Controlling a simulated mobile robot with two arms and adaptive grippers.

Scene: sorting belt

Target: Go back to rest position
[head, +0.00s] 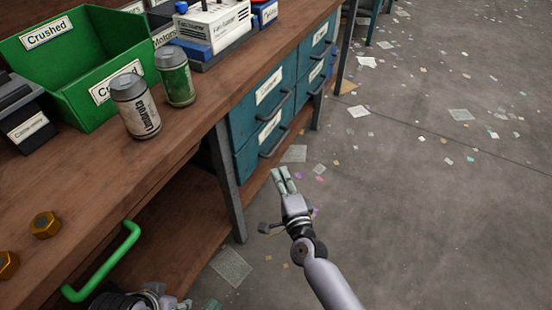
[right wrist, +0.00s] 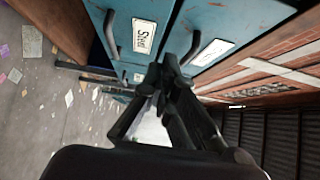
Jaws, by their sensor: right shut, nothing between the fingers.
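My right gripper (head: 283,180) is shut and empty. In the head view it hangs over the floor, to the right of the workbench (head: 165,145) and below the level of its top. Its dark fingers (right wrist: 165,85) also show in the right wrist view, in front of blue drawers with white labels. My left gripper (head: 190,303) shows only in part at the bottom edge of the head view, near the green handle; the frame cuts it off and its opening is unclear.
A green "Crushed" bin (head: 85,65), a white-labelled can (head: 136,106) and a green can (head: 175,76) stand on the bench. Gold nuts (head: 45,225) lie near a green handle (head: 105,265). Blue drawers (head: 262,130) sit under the bench. The paper-littered floor (head: 430,200) is open at right.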

